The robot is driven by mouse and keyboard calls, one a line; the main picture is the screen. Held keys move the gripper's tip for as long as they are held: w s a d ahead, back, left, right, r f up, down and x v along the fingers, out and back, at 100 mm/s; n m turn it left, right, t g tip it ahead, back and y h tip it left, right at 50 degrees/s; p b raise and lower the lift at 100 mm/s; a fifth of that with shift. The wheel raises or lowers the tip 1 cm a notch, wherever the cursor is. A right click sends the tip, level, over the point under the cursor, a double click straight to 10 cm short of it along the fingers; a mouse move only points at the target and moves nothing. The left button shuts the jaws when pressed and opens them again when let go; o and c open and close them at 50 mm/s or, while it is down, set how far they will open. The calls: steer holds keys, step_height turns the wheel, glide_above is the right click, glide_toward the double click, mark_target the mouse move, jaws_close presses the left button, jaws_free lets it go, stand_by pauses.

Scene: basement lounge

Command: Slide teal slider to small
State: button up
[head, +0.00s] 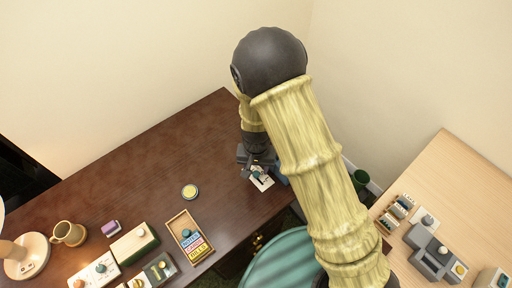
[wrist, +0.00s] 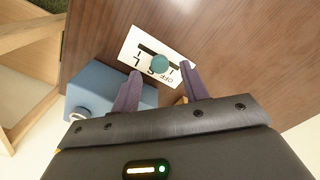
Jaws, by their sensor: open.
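The teal slider knob (wrist: 159,64) is a round knob in a dark slot on a white plate (wrist: 131,47) with black lettering. OFF and L can be read; other marks are partly covered by the knob. The plate lies on the dark wooden desk, and in the head view the white plate (head: 266,184) shows below my wrist. My gripper (wrist: 161,70) is open, with its two purple fingers apart and the knob showing between their tips. Whether a finger touches the knob cannot be told. In the head view my gripper (head: 257,166) is partly hidden by my arm.
A blue box with a round knob (wrist: 88,99) stands beside the plate. On the dark desk (head: 150,170) are a yellow round item (head: 190,191), a wooden tray (head: 174,220), a mug (head: 68,233) and several control boxes. A light wooden table (head: 445,165) stands at right.

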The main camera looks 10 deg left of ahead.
mark_target(256, 173)
step_height(256, 173, up, 15)
steer(key=shift+r+p, duration=0.2)
steer(key=shift+p, duration=0.25)
stand_by(0.3)
steer(key=s+d+r+m+t+p, duration=0.1)
steer(key=d+r, duration=0.3)
steer(key=d, duration=0.9)
steer(key=s+d+r+t+p, duration=0.1)
steer(key=d+r, duration=0.4)
steer(key=d, duration=0.8)
steer(key=shift+s+d+r+m+t+p, duration=0.15)
steer(key=shift+s+d+m+t+p, duration=0.25)
steer(key=shift+s, duration=0.35)
steer(key=shift+a, duration=0.1)
steer(key=shift+c, duration=1)
